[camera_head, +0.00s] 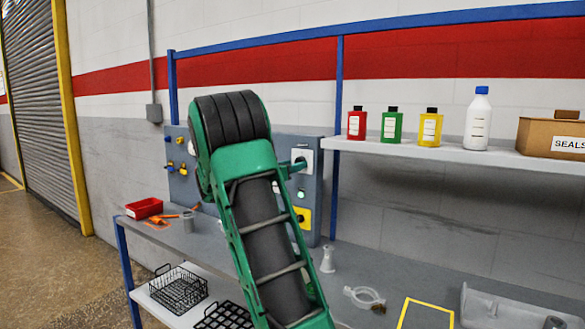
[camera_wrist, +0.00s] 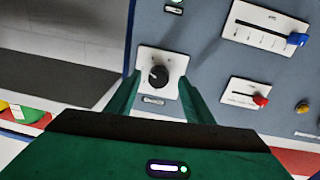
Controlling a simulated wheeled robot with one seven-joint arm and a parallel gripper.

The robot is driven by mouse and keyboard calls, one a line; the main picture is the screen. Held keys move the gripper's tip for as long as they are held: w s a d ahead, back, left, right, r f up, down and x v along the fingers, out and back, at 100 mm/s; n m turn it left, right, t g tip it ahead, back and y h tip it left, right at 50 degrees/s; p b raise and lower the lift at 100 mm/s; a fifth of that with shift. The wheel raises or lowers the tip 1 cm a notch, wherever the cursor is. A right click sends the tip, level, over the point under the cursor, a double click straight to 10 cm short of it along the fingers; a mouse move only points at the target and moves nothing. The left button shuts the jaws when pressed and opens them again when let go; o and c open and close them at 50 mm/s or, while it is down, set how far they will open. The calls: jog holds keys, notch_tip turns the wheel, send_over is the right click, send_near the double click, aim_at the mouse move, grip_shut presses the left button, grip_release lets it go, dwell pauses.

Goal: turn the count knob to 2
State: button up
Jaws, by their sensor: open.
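A black round knob (camera_wrist: 159,76) sits on a white square plate (camera_wrist: 172,60) near the edge of the grey panel in the wrist view. A small light mark shows on the knob's left side. A small display lies below it, and its writing is too small to read. My gripper (camera_wrist: 157,85) is open, with one green finger to each side of the knob in the picture. I cannot tell whether the fingers touch it. In the head view my green arm hides much of the panel (camera_head: 320,207), and the white plate (camera_head: 308,161) shows just right of the arm.
The wrist view shows a blue slider (camera_wrist: 297,39), a red slider (camera_wrist: 260,101) and a brass-coloured button (camera_wrist: 302,107) on the panel. In the head view, bottles and a box (camera_head: 552,138) stand on the shelf (camera_head: 450,154).

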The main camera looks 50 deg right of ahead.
jog(key=shift+d, duration=0.95)
jog(key=c, duration=1)
jog(key=shift+n, duration=2.1)
jog(key=shift+c, duration=0.2)
jog(key=shift+w, duration=0.1)
jog(key=o, duration=1)
jog(key=shift+o, duration=0.2)
